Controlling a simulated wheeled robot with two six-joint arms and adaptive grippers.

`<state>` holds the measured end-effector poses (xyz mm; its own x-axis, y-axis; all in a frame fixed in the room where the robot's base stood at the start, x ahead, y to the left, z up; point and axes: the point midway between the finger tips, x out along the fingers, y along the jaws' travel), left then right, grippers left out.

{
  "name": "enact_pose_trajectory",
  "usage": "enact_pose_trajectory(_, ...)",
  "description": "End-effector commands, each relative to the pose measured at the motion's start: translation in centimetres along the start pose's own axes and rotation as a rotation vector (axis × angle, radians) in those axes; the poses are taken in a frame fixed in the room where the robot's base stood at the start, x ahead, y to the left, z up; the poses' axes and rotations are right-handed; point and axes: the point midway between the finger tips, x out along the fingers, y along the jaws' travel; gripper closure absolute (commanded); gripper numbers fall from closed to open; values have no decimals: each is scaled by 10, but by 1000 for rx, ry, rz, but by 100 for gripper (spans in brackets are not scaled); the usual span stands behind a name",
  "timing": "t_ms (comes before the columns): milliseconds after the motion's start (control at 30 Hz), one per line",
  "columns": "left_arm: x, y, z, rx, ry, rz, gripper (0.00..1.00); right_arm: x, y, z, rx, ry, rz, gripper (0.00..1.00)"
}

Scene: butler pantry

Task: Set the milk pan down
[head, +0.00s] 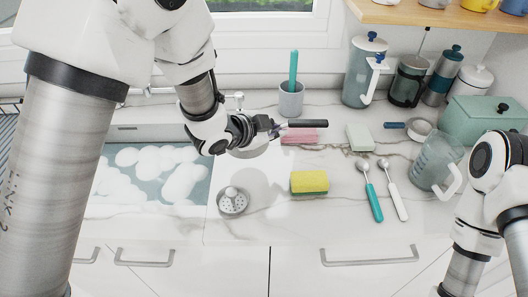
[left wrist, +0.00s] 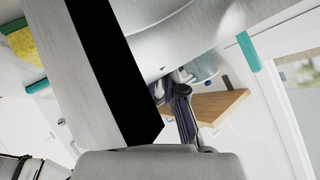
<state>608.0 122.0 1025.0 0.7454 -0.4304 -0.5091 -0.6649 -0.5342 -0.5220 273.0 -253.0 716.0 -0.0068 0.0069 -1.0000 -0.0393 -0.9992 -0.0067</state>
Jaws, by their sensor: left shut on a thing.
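The milk pan's dark handle (head: 308,124) sticks out to the right of my left gripper (head: 270,128) in the head view. My left gripper is shut on the pan and holds it above the counter. The pan's grey body (head: 250,153) shows only in part under the gripper; the wrist hides the rest. A round shadow lies on the counter below it. In the left wrist view, grey metal and a broad black band fill the near part, and a gripper finger (left wrist: 185,115) shows near the middle. My right arm is at the right edge; its gripper is out of view.
A suds-filled sink (head: 150,195) is at left, with a round strainer (head: 233,201) beside it. A pink sponge (head: 300,136) and a grey cup (head: 291,100) are behind.

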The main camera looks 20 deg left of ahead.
Motion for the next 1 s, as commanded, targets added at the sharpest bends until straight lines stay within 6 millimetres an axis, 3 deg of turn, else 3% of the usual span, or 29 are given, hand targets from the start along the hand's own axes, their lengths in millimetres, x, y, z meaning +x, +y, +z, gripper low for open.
enact_pose_trajectory(400, 37, 39, 51, -2, -1, 0, 100, -6, 0, 0, 0, -1, 0, 100)
enact_pose_trajectory(767, 41, 43, 56, 0, 0, -1, 100, -1, 0, 0, 0, -1, 0, 100)
enact_pose_trajectory(867, 41, 43, 56, 0, 0, 0, 67, -2, 0, 0, 0, -1, 0, 100)
enact_pose_trajectory(1000, 40, 43, 56, 0, 0, 0, 66, -2, 0, 0, 0, -1, 0, 100)
